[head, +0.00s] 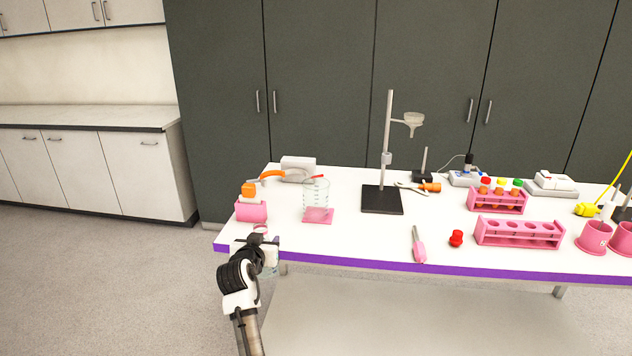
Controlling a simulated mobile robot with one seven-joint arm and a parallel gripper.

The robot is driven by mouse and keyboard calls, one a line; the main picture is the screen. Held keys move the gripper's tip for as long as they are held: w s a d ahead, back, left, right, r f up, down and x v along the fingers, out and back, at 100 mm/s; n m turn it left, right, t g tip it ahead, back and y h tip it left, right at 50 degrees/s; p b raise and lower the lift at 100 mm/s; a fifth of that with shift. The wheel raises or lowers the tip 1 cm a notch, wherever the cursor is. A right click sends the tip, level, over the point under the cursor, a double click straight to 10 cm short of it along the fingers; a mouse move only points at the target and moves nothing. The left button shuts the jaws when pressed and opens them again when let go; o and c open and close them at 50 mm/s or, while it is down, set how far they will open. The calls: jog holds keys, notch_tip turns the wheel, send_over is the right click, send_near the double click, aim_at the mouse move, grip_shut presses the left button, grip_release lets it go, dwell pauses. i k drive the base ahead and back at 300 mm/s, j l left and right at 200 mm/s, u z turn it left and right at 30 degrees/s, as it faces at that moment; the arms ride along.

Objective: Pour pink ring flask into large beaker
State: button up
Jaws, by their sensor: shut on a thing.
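The large clear beaker (316,196) stands upright on a pink mat (319,220) on the left part of the table. My gripper (261,243) is at the table's front left edge, to the left of and nearer than the beaker. It is shut on the pink ring flask (260,229). The flask's pink ring shows just above the jaws, and a clear part of its body seems to show beside and below them. My gripper hides much of the flask, so its contents and exact tilt cannot be told. The flask and beaker are apart.
A pink holder (251,211) with an orange-capped bottle (249,190) stands left of the beaker. A stand with a funnel (388,150) rises to its right. Pink racks (518,233), a red cap (456,238) and a pink-handled tool (418,245) lie further right.

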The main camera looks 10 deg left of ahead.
aim_at(316, 192)
jog(key=i, duration=1)
